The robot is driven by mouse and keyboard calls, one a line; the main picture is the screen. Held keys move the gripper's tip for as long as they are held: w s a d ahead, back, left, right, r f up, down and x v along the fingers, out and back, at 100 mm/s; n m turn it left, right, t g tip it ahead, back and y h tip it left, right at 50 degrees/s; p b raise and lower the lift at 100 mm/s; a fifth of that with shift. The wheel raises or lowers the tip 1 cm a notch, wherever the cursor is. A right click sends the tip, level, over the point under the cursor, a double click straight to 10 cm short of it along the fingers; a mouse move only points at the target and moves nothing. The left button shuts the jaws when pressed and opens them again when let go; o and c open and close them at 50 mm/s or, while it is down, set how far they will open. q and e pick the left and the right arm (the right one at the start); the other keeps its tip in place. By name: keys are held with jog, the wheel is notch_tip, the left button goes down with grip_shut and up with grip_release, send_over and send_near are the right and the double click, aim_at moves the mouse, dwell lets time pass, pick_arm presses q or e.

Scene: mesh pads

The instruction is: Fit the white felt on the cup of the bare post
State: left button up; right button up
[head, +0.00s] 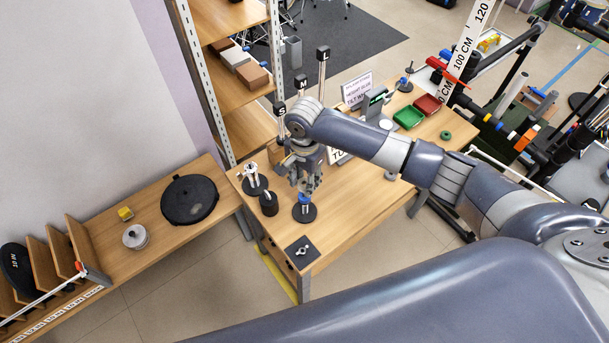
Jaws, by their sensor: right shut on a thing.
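My right gripper (305,184) points down over the near left part of the wooden table. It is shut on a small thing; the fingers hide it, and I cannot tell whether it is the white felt. Directly below the fingertips is a post with a blue part (304,198) on a round black base (304,213). I cannot tell whether the gripper touches it, or see its cup. A stand with a white top (252,171) is to the left. Another small post (405,82) stands at the table's far end. My left gripper is out of view.
A dark square plate (302,252) lies at the near corner. Tall rods marked S, M and L (323,53) rise behind. Green (408,117) and red (427,104) trays lie farther right.

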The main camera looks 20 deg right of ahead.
jog(key=shift+f+b, duration=0.4)
jog(key=shift+f, duration=1.45)
jog(key=o, duration=0.7)
jog(key=shift+o, duration=0.2)
jog(key=shift+r, duration=0.15)
notch_tip(320, 180, up, 12)
jog(key=shift+f, duration=0.2)
